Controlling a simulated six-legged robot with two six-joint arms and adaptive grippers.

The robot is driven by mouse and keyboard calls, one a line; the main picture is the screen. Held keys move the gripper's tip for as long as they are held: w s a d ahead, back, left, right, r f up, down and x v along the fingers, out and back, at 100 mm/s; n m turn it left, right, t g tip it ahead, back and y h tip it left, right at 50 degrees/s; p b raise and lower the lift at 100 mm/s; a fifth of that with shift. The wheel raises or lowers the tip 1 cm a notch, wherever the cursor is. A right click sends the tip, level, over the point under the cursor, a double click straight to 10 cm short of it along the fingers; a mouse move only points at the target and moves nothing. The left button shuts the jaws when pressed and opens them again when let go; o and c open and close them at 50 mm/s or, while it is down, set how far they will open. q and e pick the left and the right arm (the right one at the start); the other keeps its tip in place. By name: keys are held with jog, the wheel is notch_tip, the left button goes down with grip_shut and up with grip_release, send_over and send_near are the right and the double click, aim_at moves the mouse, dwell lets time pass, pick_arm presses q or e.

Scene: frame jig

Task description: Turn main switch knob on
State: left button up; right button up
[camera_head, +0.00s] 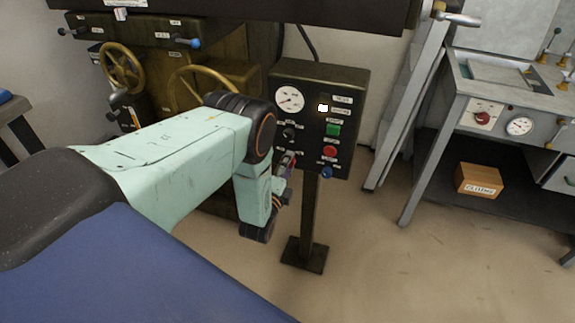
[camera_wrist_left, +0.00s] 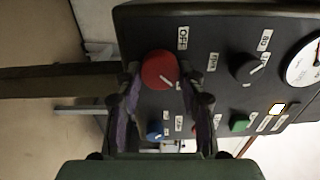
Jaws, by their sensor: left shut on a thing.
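The main switch knob is a round red knob (camera_wrist_left: 159,70) with a white mark pointing toward the lower right in the left wrist view. It sits on the dark control panel (camera_head: 344,88), beside labels reading "OFF" and "MAIN". My left gripper (camera_wrist_left: 160,85) has its two fingers on either side of the knob and is shut on it. In the head view my left gripper (camera_head: 285,165) is at the panel's lower left, and it hides most of the knob. My right gripper is in neither view.
The panel also carries a gauge (camera_head: 289,99), a black knob (camera_wrist_left: 246,67), a lit lamp (camera_head: 323,108), a green button (camera_head: 333,130), a red button (camera_head: 330,152) and a blue knob (camera_head: 327,172). A grey workbench (camera_head: 462,85) stands at right, over a small box (camera_head: 480,180). Floor between is clear.

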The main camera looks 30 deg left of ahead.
pick_arm(q)
jog(key=shift+s+f, duration=0.1)
jog(key=shift+f, duration=0.05)
jog(key=o, duration=1.1)
jog(key=shift+o, duration=0.2)
jog(key=v, duration=1.2)
